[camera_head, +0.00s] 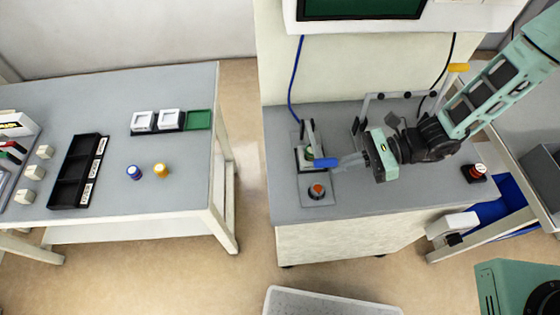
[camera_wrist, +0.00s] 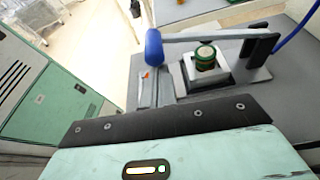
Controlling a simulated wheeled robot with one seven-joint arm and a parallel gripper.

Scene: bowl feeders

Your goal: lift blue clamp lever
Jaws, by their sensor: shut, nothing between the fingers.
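The blue clamp lever handle (camera_head: 325,162) points toward my gripper, at the clamp fixture on the grey bench. In the wrist view the blue handle (camera_wrist: 153,47) ends a grey lever arm (camera_wrist: 205,34), which runs right to a black pivot bracket (camera_wrist: 262,46). The arm passes close by a round part with a green top (camera_wrist: 205,57), seated in a pale block. My gripper (camera_head: 343,163) is shut and empty, just right of the handle in the head view. In the wrist view its fingers (camera_wrist: 150,86) show below the handle; I cannot tell whether they touch it.
An orange-topped button (camera_head: 317,190) sits in front of the clamp. A red button box (camera_head: 477,172) is at the bench's right end. A monitor (camera_head: 360,8) is above. The left table holds a black tray (camera_head: 62,180) and small parts.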

